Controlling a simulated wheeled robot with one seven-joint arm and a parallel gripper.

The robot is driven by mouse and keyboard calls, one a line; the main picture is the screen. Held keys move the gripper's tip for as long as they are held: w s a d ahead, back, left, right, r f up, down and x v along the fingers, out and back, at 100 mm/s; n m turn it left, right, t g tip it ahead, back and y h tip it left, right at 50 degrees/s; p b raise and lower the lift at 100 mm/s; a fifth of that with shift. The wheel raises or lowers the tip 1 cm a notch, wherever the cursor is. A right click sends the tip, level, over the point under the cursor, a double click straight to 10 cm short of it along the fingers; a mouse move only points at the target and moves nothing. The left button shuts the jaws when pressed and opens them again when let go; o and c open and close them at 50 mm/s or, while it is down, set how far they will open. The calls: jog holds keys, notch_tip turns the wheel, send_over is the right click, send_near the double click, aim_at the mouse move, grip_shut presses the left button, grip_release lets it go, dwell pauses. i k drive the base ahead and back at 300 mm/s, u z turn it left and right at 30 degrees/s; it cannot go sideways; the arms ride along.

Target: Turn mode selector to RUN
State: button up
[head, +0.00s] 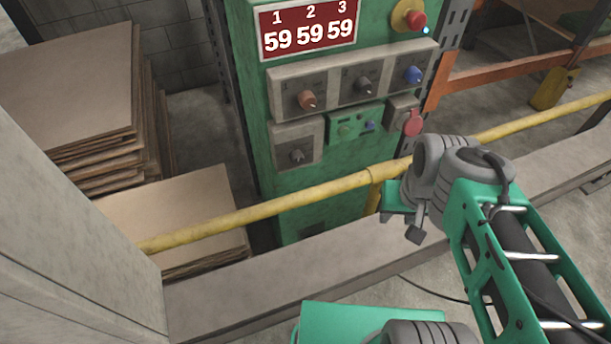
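A green control cabinet (262,110) stands at the top centre. Its upper grey panel carries an orange knob (307,99), a dark knob (363,85) and a blue knob (412,74). A separate grey box below holds another dark knob (297,154). The labels are too small to read, so I cannot tell which knob is the mode selector or where RUN lies. My arm's end, with a small green part and a grey block (415,235), is right of and below the knobs, apart from them. I cannot make out separate fingers there.
A yellow rail (270,207) crosses in front of the cabinet. A red display (308,28) reads 59 59 59. A red mushroom button (416,20) is at the top. Stacked boards (70,80) stand left, beside a pale panel (60,235).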

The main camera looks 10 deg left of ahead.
aim_at(296, 158)
jog(key=k, duration=0.75)
jog(key=u, duration=1.85)
jog(key=i, duration=0.5)
jog(key=u, duration=0.05)
